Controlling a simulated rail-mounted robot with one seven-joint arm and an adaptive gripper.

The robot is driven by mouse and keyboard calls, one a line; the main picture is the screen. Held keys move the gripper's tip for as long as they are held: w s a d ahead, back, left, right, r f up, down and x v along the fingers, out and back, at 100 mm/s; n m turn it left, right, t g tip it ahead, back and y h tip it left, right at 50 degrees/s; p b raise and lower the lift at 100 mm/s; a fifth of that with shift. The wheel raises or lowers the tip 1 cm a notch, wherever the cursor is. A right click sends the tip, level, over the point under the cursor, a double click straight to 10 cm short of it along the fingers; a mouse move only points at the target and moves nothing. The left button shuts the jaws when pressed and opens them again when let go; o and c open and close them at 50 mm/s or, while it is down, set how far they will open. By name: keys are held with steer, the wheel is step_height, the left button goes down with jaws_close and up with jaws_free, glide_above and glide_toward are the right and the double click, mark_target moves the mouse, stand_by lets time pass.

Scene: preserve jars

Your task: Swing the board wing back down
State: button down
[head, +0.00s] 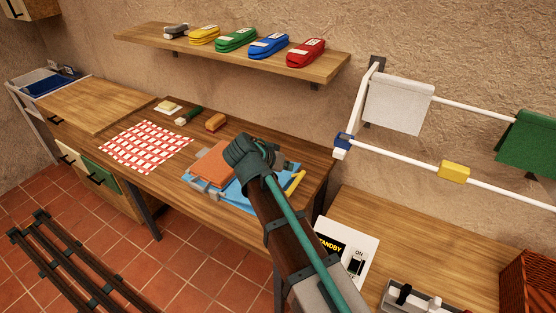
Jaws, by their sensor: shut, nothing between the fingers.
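A light-blue board (232,190) lies on the dark wooden table, with grey metal pieces along its near left edge. An orange-brown flat piece (212,166) rests on or over it; I cannot tell whether this is the board's wing. A yellow bar (296,182) shows at the board's right side. My gripper (246,153) is over the board, beside the orange-brown piece. It is shut with nothing visible in it. The fingertips are small and partly hidden by the gripper's own body, so I cannot tell whether they touch the board. My arm hides the board's right part.
A red-checked cloth (146,146) and small items, including an orange block (215,123), lie on the table's left. A shelf (225,55) with folded coloured bundles hangs above. White rails (400,160) hold cloths at right. A standby switch panel (346,249) stands near my forearm.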

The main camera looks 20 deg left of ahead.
steer(key=shift+w+d+f+p, duration=0.1)
steer(key=shift+d+f+p, duration=0.1)
steer(key=shift+f, duration=0.6)
steer(key=shift+w+d+f+p, duration=0.15)
steer(key=shift+d+f+p, duration=0.1)
steer(key=shift+f, duration=0.5)
steer(key=shift+w+d+f+p, duration=0.1)
steer(key=shift+d+f+p, duration=0.1)
steer(key=shift+f, duration=0.6)
